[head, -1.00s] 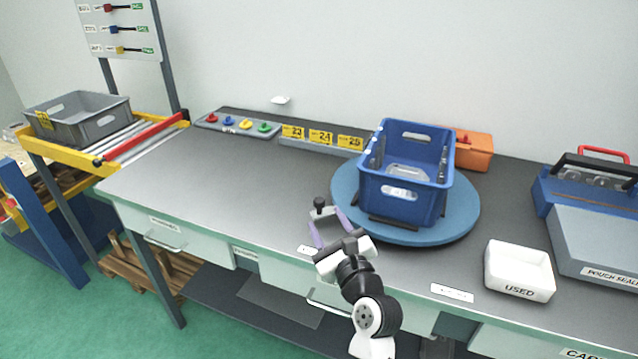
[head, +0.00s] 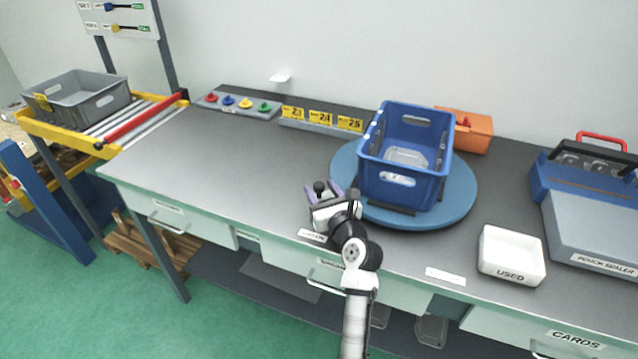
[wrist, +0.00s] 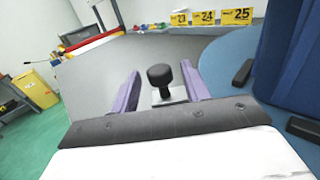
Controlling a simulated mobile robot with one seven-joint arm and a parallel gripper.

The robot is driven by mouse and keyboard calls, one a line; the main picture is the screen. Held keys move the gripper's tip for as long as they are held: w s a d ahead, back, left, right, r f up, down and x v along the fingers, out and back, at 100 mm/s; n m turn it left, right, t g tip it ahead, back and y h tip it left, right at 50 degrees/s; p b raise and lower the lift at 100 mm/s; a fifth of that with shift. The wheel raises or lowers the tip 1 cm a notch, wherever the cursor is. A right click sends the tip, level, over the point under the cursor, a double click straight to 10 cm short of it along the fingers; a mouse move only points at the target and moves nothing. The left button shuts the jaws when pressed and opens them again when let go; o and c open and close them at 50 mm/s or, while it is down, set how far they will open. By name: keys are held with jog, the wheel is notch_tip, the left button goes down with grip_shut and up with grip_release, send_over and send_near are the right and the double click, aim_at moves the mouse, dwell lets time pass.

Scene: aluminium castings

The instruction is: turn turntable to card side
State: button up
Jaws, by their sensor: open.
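The round blue turntable (head: 462,205) lies on the workbench, with a blue crate (head: 402,166) standing on it. A black knob (head: 319,187) on a small light plate is at the turntable's left front side. My gripper (head: 328,196) is at this knob, low over the bench. In the wrist view the purple fingers (wrist: 159,92) are open, one on each side of the black knob (wrist: 161,76), with gaps visible. The turntable (wrist: 225,68) and the crate (wrist: 287,55) show at right in the wrist view. I cannot tell which side is the card side.
A white USED tray (head: 511,256) and a pouch sealer (head: 590,200) stand at the right. An orange bin (head: 472,132) is behind the crate. Number signs (head: 321,120) and coloured knobs (head: 238,104) line the back. The left bench top is clear.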

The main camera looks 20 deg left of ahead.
jog(key=shift+x, duration=0.95)
grip_shut()
